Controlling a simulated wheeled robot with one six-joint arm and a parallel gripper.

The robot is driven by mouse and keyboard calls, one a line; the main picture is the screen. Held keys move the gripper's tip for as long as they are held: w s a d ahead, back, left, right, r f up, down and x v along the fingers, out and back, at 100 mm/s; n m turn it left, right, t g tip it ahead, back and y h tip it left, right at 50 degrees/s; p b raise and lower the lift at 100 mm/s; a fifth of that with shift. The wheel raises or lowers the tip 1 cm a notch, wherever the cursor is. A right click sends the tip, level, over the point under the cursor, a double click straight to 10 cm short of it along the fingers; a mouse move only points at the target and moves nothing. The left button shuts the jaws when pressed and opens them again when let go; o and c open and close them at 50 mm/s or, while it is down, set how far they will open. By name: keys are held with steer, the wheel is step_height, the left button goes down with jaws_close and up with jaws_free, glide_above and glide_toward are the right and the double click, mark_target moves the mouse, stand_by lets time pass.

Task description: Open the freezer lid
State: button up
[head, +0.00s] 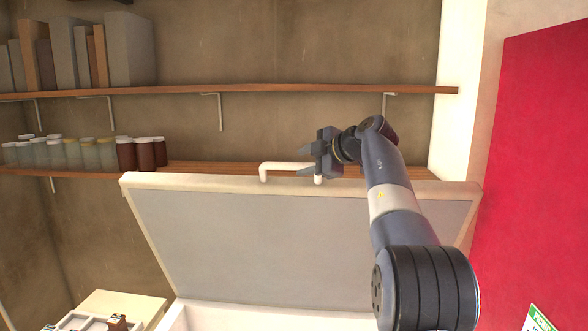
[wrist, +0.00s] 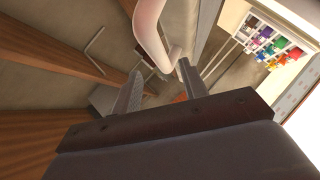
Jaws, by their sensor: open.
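The freezer lid (head: 300,235) stands raised and tilted up, its grey inner panel facing me and its pale rim at the top. A white bar handle (head: 285,166) sits at the lid's upper edge. It shows large in the wrist view (wrist: 150,32), running down to beside the right fingertip. My gripper (head: 306,161) is open at the right end of the handle. In the wrist view, the two fingers (wrist: 160,75) are spread apart. Whether a finger touches the handle I cannot tell.
A shelf (head: 240,88) with books crosses the wall behind. A lower shelf (head: 210,167) holds several jars (head: 75,153). A red panel (head: 535,150) stands close on the right. The freezer's white rim (head: 215,316) shows below the lid. Colourful items (wrist: 268,40) show in the wrist view.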

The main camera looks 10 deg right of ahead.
mark_target(293, 166)
steer(key=v, duration=0.4)
steer(key=p+x, duration=0.1)
steer(key=x, duration=1)
steer(key=shift+s, duration=0.25)
steer(key=shift+w, duration=0.1)
